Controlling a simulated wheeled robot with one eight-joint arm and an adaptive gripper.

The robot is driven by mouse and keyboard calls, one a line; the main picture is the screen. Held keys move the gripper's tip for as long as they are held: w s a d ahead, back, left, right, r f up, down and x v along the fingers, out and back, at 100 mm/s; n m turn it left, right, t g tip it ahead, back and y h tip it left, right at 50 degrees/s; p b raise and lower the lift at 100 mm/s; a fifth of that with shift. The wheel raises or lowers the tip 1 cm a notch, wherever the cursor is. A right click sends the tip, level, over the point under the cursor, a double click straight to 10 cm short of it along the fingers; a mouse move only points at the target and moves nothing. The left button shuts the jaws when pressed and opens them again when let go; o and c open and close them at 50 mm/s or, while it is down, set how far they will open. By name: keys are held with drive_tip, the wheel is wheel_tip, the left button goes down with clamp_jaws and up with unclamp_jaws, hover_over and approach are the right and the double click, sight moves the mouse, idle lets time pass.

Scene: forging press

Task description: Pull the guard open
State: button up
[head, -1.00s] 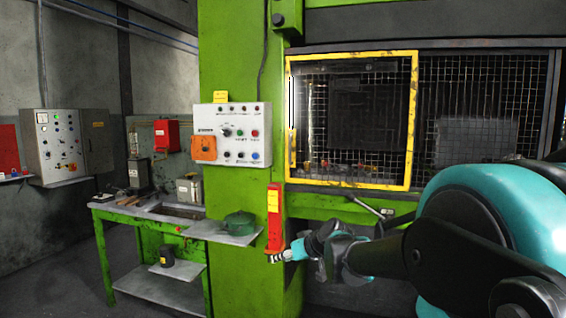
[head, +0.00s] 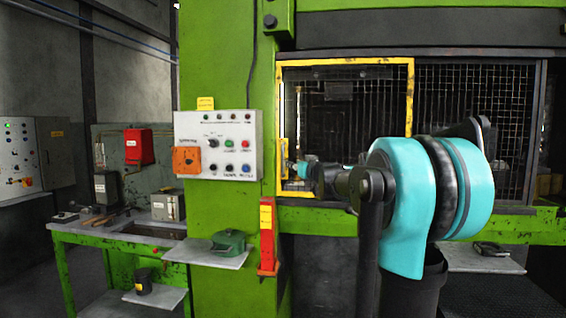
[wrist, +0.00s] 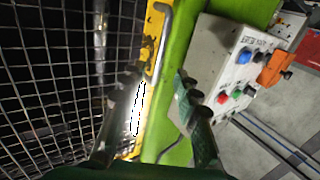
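The guard (head: 410,95) is a wire mesh panel in a yellow frame on the press front, and it covers the left part of the opening. Its handle (head: 283,150) is on the frame's left upright. In the wrist view the handle (wrist: 164,38) looks like a thin bar with a bent end along the yellow frame edge. My gripper (head: 296,168) is at the frame's lower left, beside the handle. In the wrist view my gripper (wrist: 155,88) is open, with one finger towards the mesh and the other towards the green column. I cannot tell whether either finger touches the handle.
A control box (head: 218,145) with buttons and an orange switch is on the green column (head: 215,50), left of the guard. A red and yellow post (head: 267,235) stands below. A workbench (head: 120,235) is at the left. Dark mesh (head: 470,110) continues right of the guard.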

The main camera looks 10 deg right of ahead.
sight(283, 161)
drive_tip(key=x, duration=1.1)
drive_tip(key=shift+w+a, duration=0.15)
drive_tip(key=shift+w, duration=0.1)
clamp_jaws()
